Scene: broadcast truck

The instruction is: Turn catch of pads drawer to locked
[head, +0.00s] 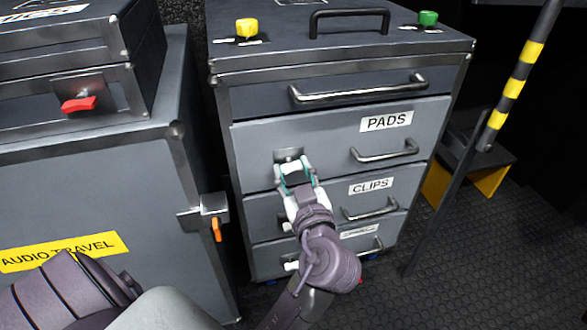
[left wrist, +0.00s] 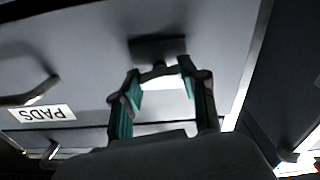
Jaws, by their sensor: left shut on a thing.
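The pads drawer (head: 320,130) is a grey front with a PADS label and a bar handle (head: 385,150). It looks closed, level with the cabinet front. Its catch sits low at the left on a dark plate (head: 289,155); the plate also shows in the left wrist view (left wrist: 156,47). My left gripper (head: 294,172) is at the catch, its green-padded fingers on either side of it. In the left wrist view, the white catch (left wrist: 166,87) shows between the fingers, shut on it. The catch's exact angle is partly hidden. My right gripper is in neither view.
Below is the CLIPS drawer (head: 330,202), then another with white catches at their left. A case labelled AUDIO TRAVEL (head: 110,185) with an orange latch (head: 217,230) stands close at left. A striped pole (head: 516,80) stands at right, over dark floor.

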